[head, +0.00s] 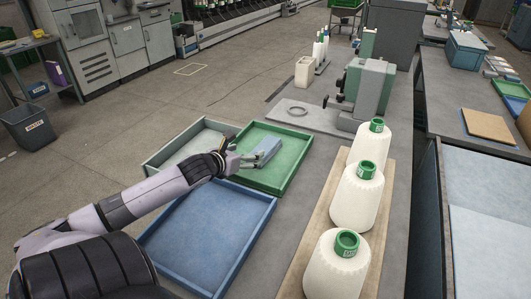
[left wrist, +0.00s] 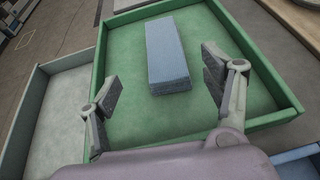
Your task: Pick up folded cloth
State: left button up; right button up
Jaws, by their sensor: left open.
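The folded cloth is a blue-grey oblong bundle (head: 262,152) in the green tray (head: 290,178) on the table. It also shows in the left wrist view (left wrist: 168,55), lying toward the far side of the tray floor. My left gripper (head: 238,158) reaches in over the green tray from the left, close to the cloth. In the left wrist view its two fingers (left wrist: 160,90) are spread wide with nothing between the tips, and the cloth lies just ahead of them. Whether a finger touches the cloth is unclear. My right gripper is not in view.
A grey-white tray (head: 163,159) stands left of the green one, and an empty blue tray (head: 205,235) in front. Several white yarn cones with green tops (head: 356,195) stand on a wooden board to the right. A grey-green machine (head: 365,92) stands behind.

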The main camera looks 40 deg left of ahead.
aim_at(267, 145)
pick_arm(q)
jog(key=x, duration=0.3)
jog(key=shift+w, duration=0.25)
jog(key=x, duration=0.3)
jog(key=shift+w+a+f, duration=0.1)
jog(key=shift+w+f, duration=0.1)
jog(key=shift+w, duration=0.3)
jog(key=shift+w+f, duration=0.1)
jog(key=shift+w, duration=0.2)
jog(key=x, duration=0.3)
jog(key=shift+w, duration=0.15)
jog(key=shift+w+f, duration=0.2)
jog(key=shift+w, duration=0.35)
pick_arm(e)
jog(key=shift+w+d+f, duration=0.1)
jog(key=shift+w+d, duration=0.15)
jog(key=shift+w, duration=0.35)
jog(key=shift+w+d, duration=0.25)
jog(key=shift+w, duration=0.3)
